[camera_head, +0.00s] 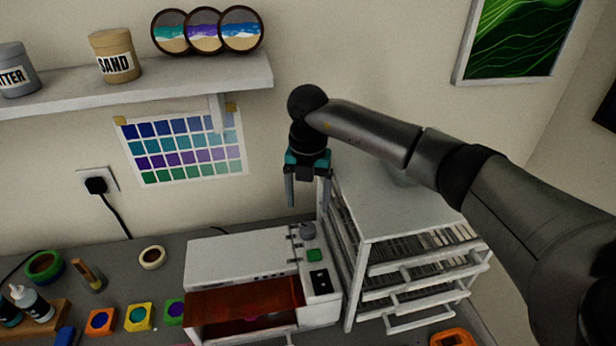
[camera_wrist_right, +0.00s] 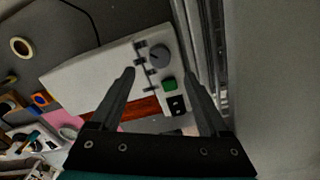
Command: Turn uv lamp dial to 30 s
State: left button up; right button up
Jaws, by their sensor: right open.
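The UV lamp (camera_head: 235,257) is a white box with a red-orange see-through front, standing on the grey bench; it also shows in the right wrist view (camera_wrist_right: 95,80). Its round grey dial (camera_head: 307,230) is at the back of its right-hand panel, with dark marks beside it. The dial also shows in the wrist view (camera_wrist_right: 160,51), with a pointer line whose exact setting I cannot read. A green button (camera_head: 315,255) is in front of the dial. My right gripper (camera_head: 307,202) is open and empty, pointing down above the dial and apart from it. My left gripper is not in view.
A white drawer rack (camera_head: 400,215) stands close to the lamp's right side and rises above it. A shelf (camera_head: 150,88) is on the wall at the upper left. Tape rolls, bottles and small coloured pots (camera_head: 141,316) stand left of the lamp. An orange tray (camera_head: 452,338) is at the front right.

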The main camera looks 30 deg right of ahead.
notch_tip(320, 180, up, 8)
jog(key=b, duration=0.1)
jog(key=shift+f, duration=0.2)
jog(key=shift+f, duration=0.1)
dwell(0.3)
